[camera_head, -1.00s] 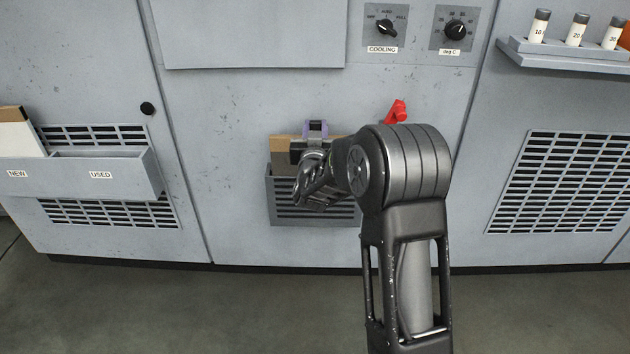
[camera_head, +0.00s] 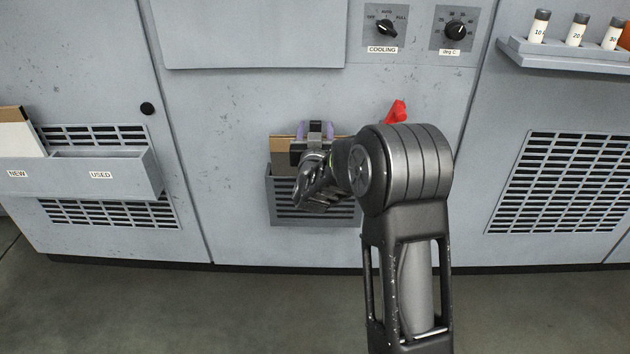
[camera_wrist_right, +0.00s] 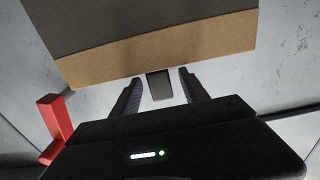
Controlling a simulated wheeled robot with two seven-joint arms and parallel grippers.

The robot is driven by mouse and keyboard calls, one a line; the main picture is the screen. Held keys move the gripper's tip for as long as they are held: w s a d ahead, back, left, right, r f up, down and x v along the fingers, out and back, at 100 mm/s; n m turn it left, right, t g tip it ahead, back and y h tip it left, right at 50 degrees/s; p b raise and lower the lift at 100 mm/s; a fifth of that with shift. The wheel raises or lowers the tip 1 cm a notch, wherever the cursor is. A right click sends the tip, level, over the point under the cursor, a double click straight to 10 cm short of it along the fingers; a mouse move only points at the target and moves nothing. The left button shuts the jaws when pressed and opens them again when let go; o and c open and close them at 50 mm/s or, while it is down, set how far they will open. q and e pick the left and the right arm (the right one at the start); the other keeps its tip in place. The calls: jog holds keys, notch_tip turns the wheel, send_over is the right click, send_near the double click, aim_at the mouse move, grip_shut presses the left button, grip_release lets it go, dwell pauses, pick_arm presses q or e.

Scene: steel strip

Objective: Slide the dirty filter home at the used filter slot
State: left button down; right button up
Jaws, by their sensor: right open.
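The dirty filter (camera_head: 283,155), with a brown frame edge and a dark grey face, stands in a slotted holder (camera_head: 345,216) on the middle cabinet panel. In the right wrist view its brown edge (camera_wrist_right: 160,48) and a small dark tab (camera_wrist_right: 159,86) show. My right gripper (camera_head: 317,130) is at the filter's top; in the wrist view the open fingers (camera_wrist_right: 160,74) stand either side of the tab, with gaps. The used filter slot (camera_head: 128,178), labelled USED, is at the left and looks empty. My left gripper is not in view.
The NEW slot (camera_head: 20,177) beside it holds a white filter with a brown edge (camera_head: 18,138). A red lever (camera_head: 397,111) sits right of the holder, close to my right arm. A bottle shelf (camera_head: 560,55) is at the upper right. The panel between the holders is clear.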

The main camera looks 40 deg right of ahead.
jog(key=p+v, duration=0.1)
jog(key=v, duration=0.6)
jog(key=shift+s+a, duration=0.15)
dwell(0.3)
jog(key=s+a+f+n+g+y, duration=0.25)
jog(key=a+f+y, duration=0.25)
jog(key=a+f, duration=0.6)
jog(key=s+a+f+n+g+y, duration=0.1)
jog(key=s+a+f+g+y, duration=0.3)
jog(key=a+f, duration=0.8)
jog(key=s+a+f+n+g+y, duration=0.1)
jog(key=s+a+f+g+y, duration=0.1)
jog(key=s+a+f, duration=0.5)
jog(key=s+a+f+g+y, duration=0.25)
jog(key=s+f, duration=0.25)
jog(key=s, duration=0.5)
jog(key=s+a+f+n+g+y, duration=0.1)
jog(key=s+a+f+g+y, duration=0.15)
jog(key=s+a+f, duration=0.45)
notch_tip(320, 180, up, 25)
jog(key=d+h+p, duration=0.1)
jog(key=d+p, duration=0.1)
jog(key=p, duration=2.1)
jog(key=shift+s, duration=0.25)
